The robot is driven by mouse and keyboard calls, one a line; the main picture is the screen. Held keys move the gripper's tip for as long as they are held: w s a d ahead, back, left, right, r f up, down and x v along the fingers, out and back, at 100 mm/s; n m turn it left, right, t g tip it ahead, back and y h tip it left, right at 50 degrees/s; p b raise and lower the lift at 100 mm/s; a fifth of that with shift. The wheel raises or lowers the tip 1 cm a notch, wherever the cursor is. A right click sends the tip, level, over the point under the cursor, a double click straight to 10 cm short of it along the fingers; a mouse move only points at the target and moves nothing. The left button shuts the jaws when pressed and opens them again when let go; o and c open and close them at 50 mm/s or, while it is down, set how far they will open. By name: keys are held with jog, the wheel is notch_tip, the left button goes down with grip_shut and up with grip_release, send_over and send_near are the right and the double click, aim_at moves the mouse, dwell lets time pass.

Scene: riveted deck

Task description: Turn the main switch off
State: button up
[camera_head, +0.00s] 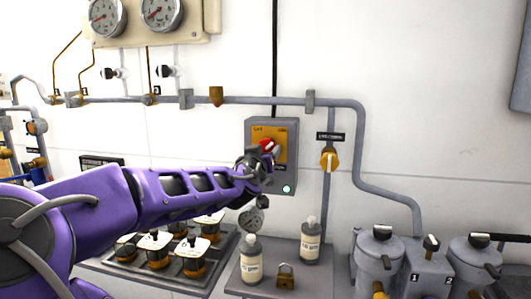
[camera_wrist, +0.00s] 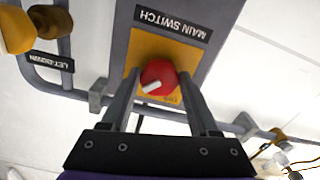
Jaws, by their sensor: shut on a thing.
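The main switch is a grey wall box (camera_head: 285,125) with a yellow plate (camera_head: 262,134) and a red knob (camera_head: 267,145). My gripper (camera_head: 262,157) reaches it from the left and hides part of the knob and the box's lower left. In the wrist view, which is upside down, the fingers of my gripper (camera_wrist: 157,92) are shut on the red knob (camera_wrist: 160,72), one on each side. The knob's white mark points to the lower left there. The "MAIN SWITCH" label (camera_wrist: 171,25) is readable. A small green lamp (camera_head: 287,189) shows on the box's lower right.
A yellow valve handle (camera_head: 329,159) hangs on a pipe right of the box. Below stand two bottles (camera_head: 311,241) (camera_head: 251,261) and a padlock (camera_head: 285,277) on a grey shelf. Grey canisters (camera_head: 378,250) stand at right. A grey pipe (camera_head: 240,101) runs along the wall.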

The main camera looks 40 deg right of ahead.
jog(key=shift+c, duration=0.5)
jog(key=shift+r+n, duration=0.1)
jog(key=shift+n, duration=0.3)
jog(key=shift+d+n+p, duration=0.1)
jog(key=shift+n+p, duration=0.55)
jog(key=shift+n, duration=0.35)
jog(key=n+p, duration=0.2)
jog(key=n, duration=0.4)
jog(key=shift+s+r, duration=0.1)
jog(key=n, duration=0.4)
jog(key=shift+n+p, duration=0.4)
jog(key=n, duration=0.4)
jog(key=shift+r+p, duration=0.1)
jog(key=shift+p, duration=0.2)
jog(key=shift+n, duration=0.3)
